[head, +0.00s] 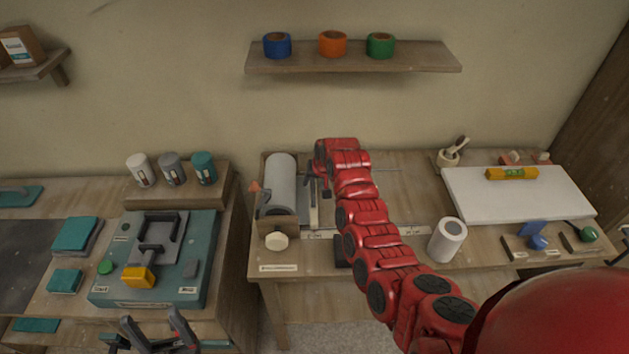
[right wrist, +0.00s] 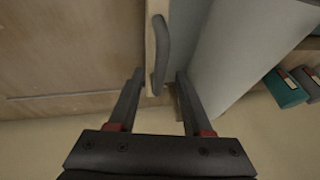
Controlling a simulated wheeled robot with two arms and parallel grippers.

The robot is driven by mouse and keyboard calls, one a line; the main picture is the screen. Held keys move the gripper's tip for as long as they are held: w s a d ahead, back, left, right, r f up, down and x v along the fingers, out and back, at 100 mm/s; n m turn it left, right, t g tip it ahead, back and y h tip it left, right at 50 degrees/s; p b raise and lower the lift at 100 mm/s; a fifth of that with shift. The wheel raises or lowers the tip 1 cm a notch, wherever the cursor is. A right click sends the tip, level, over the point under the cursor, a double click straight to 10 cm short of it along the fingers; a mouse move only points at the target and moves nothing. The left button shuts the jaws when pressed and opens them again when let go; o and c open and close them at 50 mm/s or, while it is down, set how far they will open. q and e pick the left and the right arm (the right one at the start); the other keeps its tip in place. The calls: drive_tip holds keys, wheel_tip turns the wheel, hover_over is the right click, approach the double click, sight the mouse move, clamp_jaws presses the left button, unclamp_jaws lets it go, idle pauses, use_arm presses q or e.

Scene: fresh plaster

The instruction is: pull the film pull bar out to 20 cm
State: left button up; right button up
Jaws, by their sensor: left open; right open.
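The film pull bar is a pale wooden strip with a dark grey curved handle (right wrist: 160,55) in the right wrist view. In the head view the bar (head: 313,208) stands just right of the white film roll (head: 281,180), partly hidden by my right arm. A grey strip lies between bar and roll, perhaps film. My right gripper (head: 318,187) is over the bar. In the right wrist view its open fingers (right wrist: 159,76) are on either side of the handle's lower part, with gaps visible. My left gripper (head: 150,319) is open and empty at the bottom left, away from the roll.
A marked strip (head: 400,233) runs along the bench front. A white upright roll (head: 447,240) stands right of my arm, and a white board (head: 520,194) lies farther right. A teal station (head: 205,262) stands left. The bench between arm and board is mostly clear.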

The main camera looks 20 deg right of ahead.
drive_tip(key=shift+f, duration=0.1)
drive_tip(key=shift+c, duration=0.3)
clamp_jaws()
idle(1.2)
